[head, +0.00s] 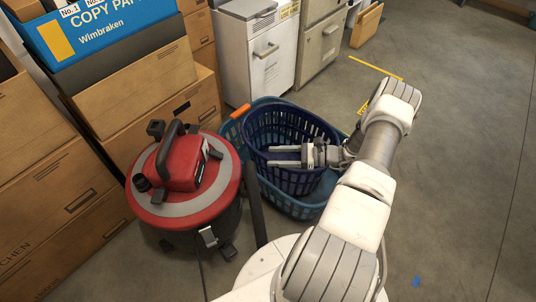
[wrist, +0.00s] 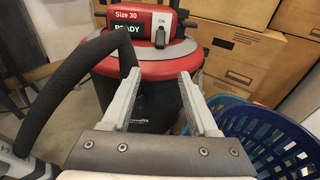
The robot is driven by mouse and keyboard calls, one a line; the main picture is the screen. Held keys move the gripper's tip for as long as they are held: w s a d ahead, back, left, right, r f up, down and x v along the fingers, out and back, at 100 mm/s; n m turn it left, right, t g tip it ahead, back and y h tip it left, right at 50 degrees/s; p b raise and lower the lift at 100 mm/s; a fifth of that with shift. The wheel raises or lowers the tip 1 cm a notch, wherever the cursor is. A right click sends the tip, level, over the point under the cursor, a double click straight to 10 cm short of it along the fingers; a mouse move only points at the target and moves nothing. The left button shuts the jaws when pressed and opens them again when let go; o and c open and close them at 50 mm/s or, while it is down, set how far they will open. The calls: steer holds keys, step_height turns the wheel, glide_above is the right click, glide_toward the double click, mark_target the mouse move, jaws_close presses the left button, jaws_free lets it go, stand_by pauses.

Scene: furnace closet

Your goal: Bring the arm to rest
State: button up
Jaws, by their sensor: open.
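My gripper (head: 285,156) is open in the head view, with its two fingers pointing left over the blue laundry basket. Nothing shows between the fingers. In the wrist view my gripper (wrist: 160,88) is also open and empty, with the red and black vacuum (wrist: 150,65) ahead of it. My white and grey arm reaches out from the bottom of the head view and bends toward the baskets.
The dark blue basket (head: 298,183) sits in a teal basket (head: 290,207). The red vacuum (head: 183,180) stands left of them, its dark hose (head: 255,205) between. Cardboard boxes (head: 150,110) line the left, white cabinets (head: 262,62) the back. Floor (head: 460,160) is mostly clear at right.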

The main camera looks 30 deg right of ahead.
stand_by(0.5)
steer(key=s+a+r+n+g+h, duration=0.1)
steer(key=a+r+n+g+h, duration=0.2)
steer(key=r, duration=0.5)
steer(key=s+a+r+n+g+h, duration=0.1)
steer(key=a+r+n+g, duration=0.3)
steer(key=r, duration=0.3)
steer(key=s+a+r+n+g+h, duration=0.25)
steer(key=r+n, duration=0.25)
steer(key=r, duration=0.3)
steer(key=s+a+r+n+t+h, duration=0.35)
steer(key=s+r+n, duration=0.3)
steer(key=r, duration=0.25)
steer(key=s+a+r+n+t+h, duration=0.35)
steer(key=s+r+n, duration=0.25)
steer(key=s+r, duration=0.2)
step_height(320, 180, up, 25)
steer(key=p, duration=2.4)
steer(key=shift+s+g+p, duration=0.15)
steer(key=shift+g+p, duration=0.15)
steer(key=shift+g, duration=0.15)
steer(key=shift+d+h, duration=0.1)
steer(key=shift+h, duration=0.15)
